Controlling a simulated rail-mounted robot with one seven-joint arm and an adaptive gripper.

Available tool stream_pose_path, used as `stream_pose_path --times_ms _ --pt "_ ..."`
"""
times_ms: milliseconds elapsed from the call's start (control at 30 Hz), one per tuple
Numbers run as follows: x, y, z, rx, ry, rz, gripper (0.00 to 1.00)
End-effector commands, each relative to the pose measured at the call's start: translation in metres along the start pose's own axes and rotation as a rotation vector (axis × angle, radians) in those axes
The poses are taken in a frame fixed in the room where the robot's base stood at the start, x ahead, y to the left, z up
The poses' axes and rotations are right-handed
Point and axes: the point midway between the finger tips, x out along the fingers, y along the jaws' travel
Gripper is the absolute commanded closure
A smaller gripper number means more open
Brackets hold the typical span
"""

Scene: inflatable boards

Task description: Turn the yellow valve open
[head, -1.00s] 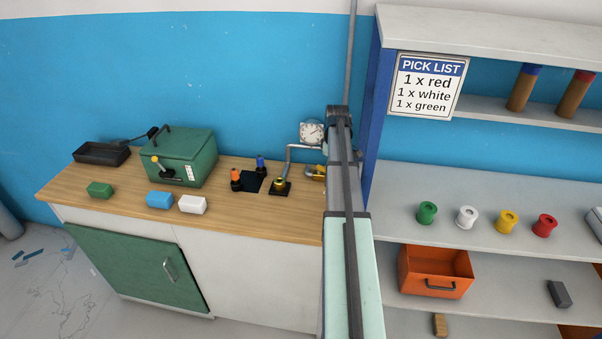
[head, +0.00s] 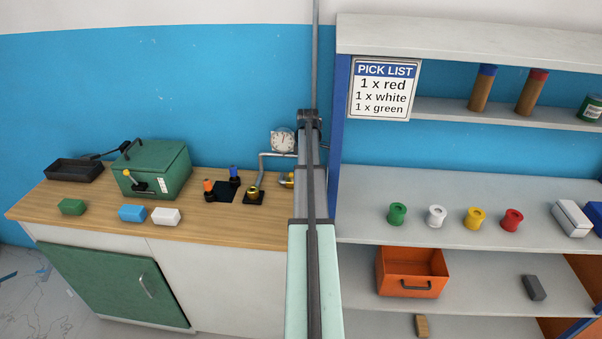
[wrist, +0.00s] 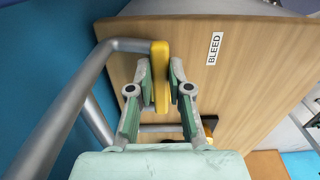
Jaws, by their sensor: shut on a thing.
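The yellow valve handle (wrist: 161,75) stands on edge between my fingers in the wrist view, beside a grey pipe (wrist: 70,95). My gripper (wrist: 160,82) is shut on this handle, with one finger on each side of it. In the head view a small part of a yellow handle (head: 287,180) shows at the left edge of my arm, by the bent pipe at the right end of the counter. My arm hides the rest of it and my gripper there.
A label reading BLEED (wrist: 214,48) is on the wooden surface near the handle. A brass fitting on a black base (head: 254,193) and a dial gauge (head: 283,141) are left of my arm. The shelf unit (head: 445,180) stands close on its right.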

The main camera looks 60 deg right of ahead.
Motion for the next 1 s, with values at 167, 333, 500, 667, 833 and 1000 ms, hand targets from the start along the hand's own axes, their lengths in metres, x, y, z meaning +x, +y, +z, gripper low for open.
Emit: stream_pose_path --times_ms 167,333,500,667,833,1000 --pt "0.0 0.001 -0.001 -0.006 0.001 0.001 1.0" --pt "0.0 0.001 -0.001 -0.005 0.001 0.001 0.57" --pt "0.0 0.001 -0.001 -0.004 0.001 0.001 0.56" --pt "-0.001 0.001 -0.001 -0.003 0.001 0.001 0.56" --pt "-0.013 0.001 -0.001 -0.002 0.001 0.003 0.56" --pt "-0.041 0.002 -0.001 -0.002 0.001 0.004 0.56"
